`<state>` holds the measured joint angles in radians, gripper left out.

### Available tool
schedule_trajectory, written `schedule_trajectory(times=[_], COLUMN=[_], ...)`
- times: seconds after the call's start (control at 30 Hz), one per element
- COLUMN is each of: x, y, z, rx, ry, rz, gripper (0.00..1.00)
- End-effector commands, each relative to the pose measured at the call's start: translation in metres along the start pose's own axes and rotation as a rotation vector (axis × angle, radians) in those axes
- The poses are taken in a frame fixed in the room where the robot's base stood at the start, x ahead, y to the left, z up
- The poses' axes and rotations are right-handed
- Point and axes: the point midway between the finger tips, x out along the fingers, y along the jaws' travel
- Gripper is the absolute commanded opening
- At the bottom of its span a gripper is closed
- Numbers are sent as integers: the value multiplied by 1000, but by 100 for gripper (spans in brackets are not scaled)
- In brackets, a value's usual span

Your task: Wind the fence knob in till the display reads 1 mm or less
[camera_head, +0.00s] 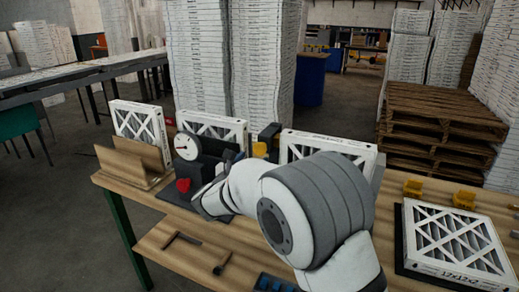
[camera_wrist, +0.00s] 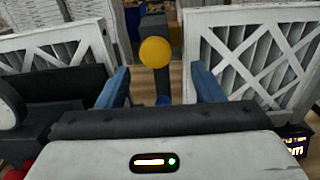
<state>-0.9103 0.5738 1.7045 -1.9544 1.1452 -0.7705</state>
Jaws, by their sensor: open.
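A round yellow knob (camera_wrist: 154,52) faces me on a dark grey post (camera_wrist: 155,25); I take it for the fence knob. The yellow knob (camera_head: 259,149) also shows in the head view, beyond my wrist. My gripper (camera_wrist: 161,86) is open, its two blue fingers apart with nothing between them. In the wrist view the knob appears above and between the fingertips, and no contact shows. A small dark display (camera_wrist: 294,146) with glowing orange characters is cut off at the lower right; "mm" partly shows, but I cannot read its number. My arm hides the display in the head view.
White-framed filters stand left (camera_head: 212,127) and right (camera_wrist: 255,55) of the knob. A dial gauge (camera_head: 187,146) and a red knob (camera_head: 183,184) are left of my gripper. A hammer (camera_head: 222,263) lies on the wooden bench (camera_head: 150,245). Another filter (camera_head: 455,240) lies at right.

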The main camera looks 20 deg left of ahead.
Motion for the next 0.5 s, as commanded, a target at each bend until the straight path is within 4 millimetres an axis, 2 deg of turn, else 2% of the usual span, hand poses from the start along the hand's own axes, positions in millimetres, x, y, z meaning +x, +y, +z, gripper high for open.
schedule_trajectory(times=[0.13, 0.5], x=[11, 66], y=[8, 8], z=[1, 1], rx=[-16, -13], ry=[-12, -9], rz=[16, 15], gripper=[61, 61])
